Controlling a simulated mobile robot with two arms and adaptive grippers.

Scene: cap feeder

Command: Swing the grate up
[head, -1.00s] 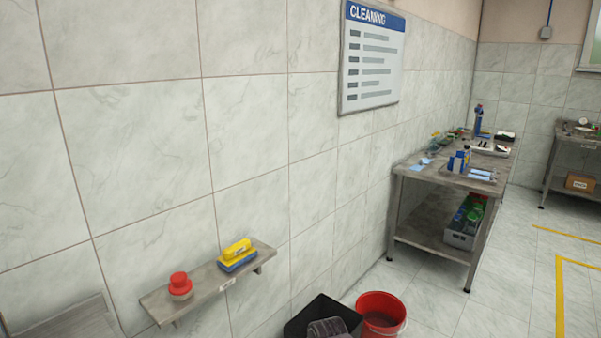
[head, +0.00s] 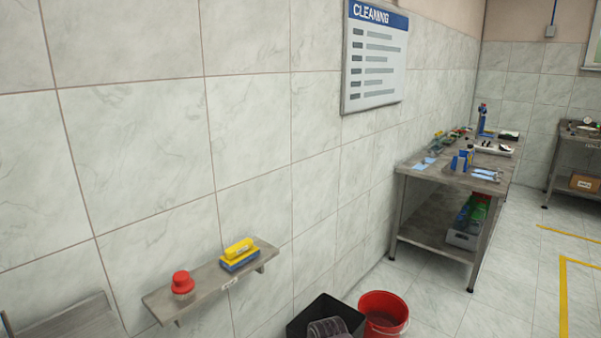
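I cannot make out a grate in the head view. Neither of my grippers shows in it. The view holds a tiled wall, a small wall shelf (head: 208,289) and a work table further back. A grey metal surface (head: 70,322) shows in part at the lower left corner; I cannot tell what it belongs to.
A red-topped brush (head: 182,283) and a yellow and blue sponge stack (head: 239,254) sit on the shelf. A black bin (head: 310,318) and a red bucket (head: 384,312) stand on the floor below. A metal table (head: 408,180) lines the wall.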

